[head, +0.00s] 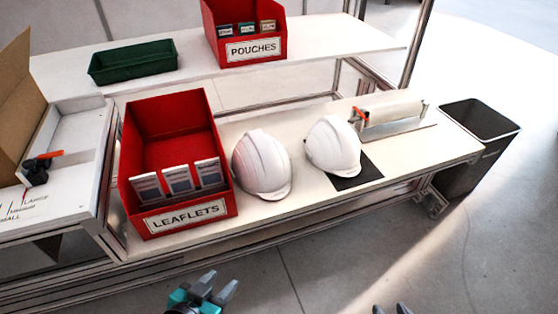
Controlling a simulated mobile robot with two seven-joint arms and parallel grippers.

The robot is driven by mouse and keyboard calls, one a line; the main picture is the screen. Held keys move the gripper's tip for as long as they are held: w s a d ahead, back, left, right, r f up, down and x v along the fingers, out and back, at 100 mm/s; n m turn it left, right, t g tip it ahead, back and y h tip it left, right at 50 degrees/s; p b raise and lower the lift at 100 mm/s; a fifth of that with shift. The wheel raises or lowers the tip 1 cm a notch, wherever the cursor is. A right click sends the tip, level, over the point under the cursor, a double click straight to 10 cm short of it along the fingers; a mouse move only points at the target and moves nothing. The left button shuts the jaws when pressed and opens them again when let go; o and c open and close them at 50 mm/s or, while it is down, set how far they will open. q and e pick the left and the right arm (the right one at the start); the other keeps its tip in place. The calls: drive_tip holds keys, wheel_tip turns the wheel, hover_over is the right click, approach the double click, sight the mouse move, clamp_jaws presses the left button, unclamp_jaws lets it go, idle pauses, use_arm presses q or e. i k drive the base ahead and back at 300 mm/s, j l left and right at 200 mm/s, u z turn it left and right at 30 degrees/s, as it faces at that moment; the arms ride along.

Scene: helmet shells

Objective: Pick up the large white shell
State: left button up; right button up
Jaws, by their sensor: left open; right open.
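Two white helmet shells stand on the workbench. The left shell (262,165) is beside the red leaflets bin and looks slightly bigger. The right shell (333,145) stands partly on a dark mat (358,174). I cannot tell for sure which one is the large shell. My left gripper (219,285) is open and empty, low in the picture in front of the bench and below the leaflets bin. My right gripper (391,309) shows only its fingertips at the bottom edge; it is open, well away from both shells.
The red leaflets bin (187,209) is close to the left shell. A white roll (392,106) on a holder is behind the right shell. The upper shelf has a green tray (133,63) and a red pouches bin (256,51). A dark waste bin (480,122) stands right.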

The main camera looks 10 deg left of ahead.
sight(260, 166)
drive_tip(key=u, duration=1)
drive_tip(key=l+u, duration=0.1)
drive_tip(key=u, duration=0.25)
drive_tip(key=i+l+u, duration=0.1)
drive_tip(key=u, duration=0.25)
drive_tip(key=l+u, duration=0.1)
drive_tip(key=u, duration=0.25)
drive_tip(key=i+l, duration=0.1)
drive_tip(key=l, duration=0.2)
drive_tip(key=i+l, duration=0.1)
drive_tip(key=l, duration=0.2)
drive_tip(key=i+l, duration=0.1)
drive_tip(key=l, duration=0.25)
